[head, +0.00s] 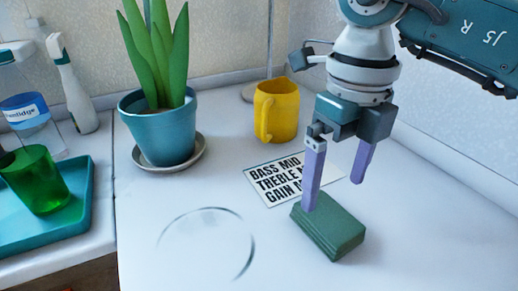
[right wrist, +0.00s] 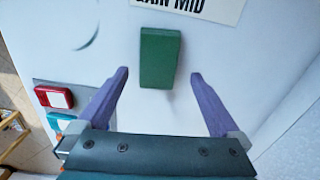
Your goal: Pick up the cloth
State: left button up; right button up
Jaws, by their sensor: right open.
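The cloth (head: 332,234) is a green, folded, block-shaped bundle with layered edges, lying on the white surface in front of the printed card. It also shows in the right wrist view (right wrist: 160,55), upper middle. My right gripper (head: 333,194) points down above the cloth, its two purple fingers spread wide with nothing between them. In the right wrist view, the fingers of this gripper (right wrist: 160,74) lie to the left and right of the cloth's near end, apart from it. My left gripper is not in view.
A white card with black print (head: 272,187) lies behind the cloth. A yellow mug (head: 284,110) and a blue plant pot (head: 158,130) on a saucer stand farther back. A teal tray (head: 78,215) with a green cup (head: 34,181) is at left. The surface right of the cloth is clear.

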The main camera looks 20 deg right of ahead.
aim_at(329, 214)
jog(key=f, duration=0.3)
jog(key=f+b, duration=0.1)
jog(key=f, duration=0.2)
jog(key=shift+s+f, duration=0.2)
jog(key=shift+f, duration=0.15)
jog(key=shift+c, duration=0.2)
jog(key=c, duration=1.1)
jog(key=shift+c, duration=0.2)
jog(key=shift+r, duration=0.15)
notch_tip(329, 214, up, 20)
jog(key=p, duration=0.5)
